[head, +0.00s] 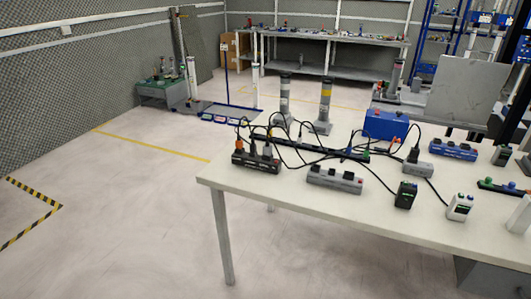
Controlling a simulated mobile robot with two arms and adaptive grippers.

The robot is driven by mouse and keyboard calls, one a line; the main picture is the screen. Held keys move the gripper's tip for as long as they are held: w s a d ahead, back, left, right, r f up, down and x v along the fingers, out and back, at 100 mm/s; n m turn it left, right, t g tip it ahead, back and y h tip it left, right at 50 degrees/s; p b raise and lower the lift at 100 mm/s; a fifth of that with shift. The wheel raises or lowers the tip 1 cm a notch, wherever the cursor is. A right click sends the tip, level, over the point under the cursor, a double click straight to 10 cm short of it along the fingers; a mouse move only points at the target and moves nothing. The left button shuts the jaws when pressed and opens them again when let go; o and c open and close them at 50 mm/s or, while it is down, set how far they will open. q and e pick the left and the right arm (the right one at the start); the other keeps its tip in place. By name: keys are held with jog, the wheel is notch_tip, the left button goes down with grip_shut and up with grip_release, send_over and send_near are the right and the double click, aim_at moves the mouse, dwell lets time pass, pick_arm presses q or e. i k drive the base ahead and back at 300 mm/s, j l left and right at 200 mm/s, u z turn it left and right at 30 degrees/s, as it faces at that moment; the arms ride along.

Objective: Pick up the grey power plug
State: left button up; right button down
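A dark power strip (256,162) lies near the left end of the white table (285,193). Several plugs with black cables stand in it: an orange plug (239,144), a dark plug (252,151) and a paler plug (267,151) that may be grey. Another dark grey plug (413,154) stands at a small grey socket block (417,170) further right. The plugs are small, so I cannot tell which is the grey power plug. Neither of my grippers can be made out in the head view.
A grey power strip (334,179), a black device (405,195), a white device (459,207), a blue box (386,124) and a blue strip (453,150) share the table. Black cables cross between them. The table's front left is bare, and the floor to its left is open.

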aim_at(267, 149)
jog(key=i+j+z, duration=0.35)
jog(key=i+j, duration=0.35)
jog(key=j, duration=0.1)
